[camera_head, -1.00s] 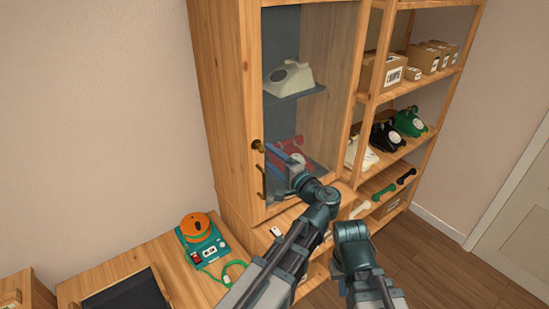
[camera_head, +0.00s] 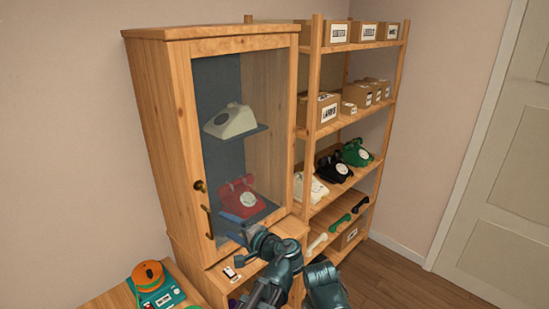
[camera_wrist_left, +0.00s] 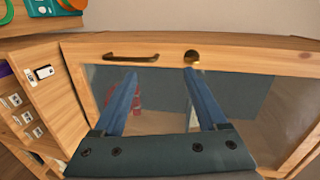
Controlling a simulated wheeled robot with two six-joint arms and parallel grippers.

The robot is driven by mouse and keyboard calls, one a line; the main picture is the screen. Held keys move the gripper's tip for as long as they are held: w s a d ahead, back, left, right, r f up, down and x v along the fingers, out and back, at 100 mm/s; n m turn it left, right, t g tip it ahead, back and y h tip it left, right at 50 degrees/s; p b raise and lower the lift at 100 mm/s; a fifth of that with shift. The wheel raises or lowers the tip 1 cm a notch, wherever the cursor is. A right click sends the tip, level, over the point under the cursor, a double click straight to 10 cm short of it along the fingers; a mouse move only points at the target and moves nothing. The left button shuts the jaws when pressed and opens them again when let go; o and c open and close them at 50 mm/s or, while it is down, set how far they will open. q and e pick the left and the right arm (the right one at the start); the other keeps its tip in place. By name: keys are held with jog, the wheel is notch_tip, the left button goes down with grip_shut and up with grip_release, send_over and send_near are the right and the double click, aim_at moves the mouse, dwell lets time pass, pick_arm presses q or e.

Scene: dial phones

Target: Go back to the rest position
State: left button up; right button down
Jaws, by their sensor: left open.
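My left gripper (camera_head: 232,228) is in front of the glass cabinet's lower part in the head view. It is partly hidden by my own wrist. In the left wrist view (camera_wrist_left: 160,78) its two blue fingers are spread with nothing between them. They point toward the cabinet door (camera_wrist_left: 240,55), near the brass handle (camera_wrist_left: 130,58) and the round knob (camera_wrist_left: 192,58). Contact with the door cannot be told. The door looks shut. My right arm shows at the bottom of the head view, but its gripper is out of the picture.
Behind the glass are a cream phone (camera_head: 232,121) and a red phone (camera_head: 240,198). Open shelves (camera_head: 315,90) with phones and boxes stand to the right. A teal and orange device (camera_head: 155,285) sits on the low table at lower left. Floor (camera_head: 390,280) is free at right.

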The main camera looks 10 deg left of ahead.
pick_arm(q)
jog(key=s+d+f+n+g+h, duration=0.2)
jog(key=s+d+f+g+h, duration=0.25)
jog(key=s+f, duration=0.5)
jog(key=s+d+f+g+h, duration=0.4)
jog(key=s+d+f+h, duration=0.3)
jog(key=d, duration=0.3)
jog(key=shift+s+d+f+g, duration=0.35)
jog(key=shift+s+f, duration=0.25)
jog(key=shift+s, duration=0.15)
